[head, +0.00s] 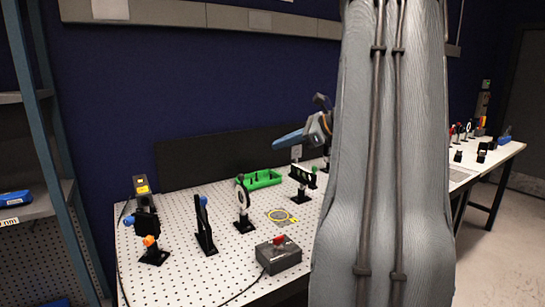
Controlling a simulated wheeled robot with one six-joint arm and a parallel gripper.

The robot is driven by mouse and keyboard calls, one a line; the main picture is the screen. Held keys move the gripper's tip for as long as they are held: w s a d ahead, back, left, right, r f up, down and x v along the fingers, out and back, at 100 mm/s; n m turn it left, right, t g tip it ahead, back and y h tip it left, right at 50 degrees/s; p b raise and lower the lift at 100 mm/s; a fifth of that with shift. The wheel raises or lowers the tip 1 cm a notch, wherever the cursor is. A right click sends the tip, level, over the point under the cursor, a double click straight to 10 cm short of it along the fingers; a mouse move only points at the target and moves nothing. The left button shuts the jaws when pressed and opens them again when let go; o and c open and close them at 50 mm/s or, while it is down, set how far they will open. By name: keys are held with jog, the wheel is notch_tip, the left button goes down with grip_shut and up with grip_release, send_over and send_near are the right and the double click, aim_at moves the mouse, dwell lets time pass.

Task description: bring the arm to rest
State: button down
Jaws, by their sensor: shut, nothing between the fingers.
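A large grey link of my arm with two dark cables fills the right middle of the head view. My gripper (290,138) shows just left of this link, raised above the back part of the perforated table (185,275). It is shut and empty, with its blue end pointing left and slightly down. The rest of the wrist is hidden behind the arm link. The gripper looks clear of the things on the table.
Several black optic mounts (204,236) stand on the table. A shelf rack (48,150) stands left. A second table (487,160) is at right; my arm hides the middle.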

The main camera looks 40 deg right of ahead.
jog(key=shift+s+d+r, duration=0.15)
jog(key=shift+r, duration=0.1)
jog(key=s+a+f+n+g, duration=0.2)
jog(key=a+f+n+g, duration=0.4)
jog(key=a, duration=0.5)
jog(key=s+a+f+n+g, duration=0.1)
jog(key=a+f+n, duration=0.3)
jog(key=a+f, duration=0.6)
jog(key=s+a+f+n+g+h, duration=0.1)
jog(key=s+a+f+n+h, duration=0.1)
jog(key=s+a+n, duration=0.5)
jog(key=s+a+f+n+g+h, duration=0.2)
jog(key=s+a+f+n, duration=0.3)
jog(key=a+n, duration=0.5)
jog(key=shift+s+f+h, duration=0.15)
jog(key=shift+s+h, duration=0.55)
jog(key=shift+s, duration=0.5)
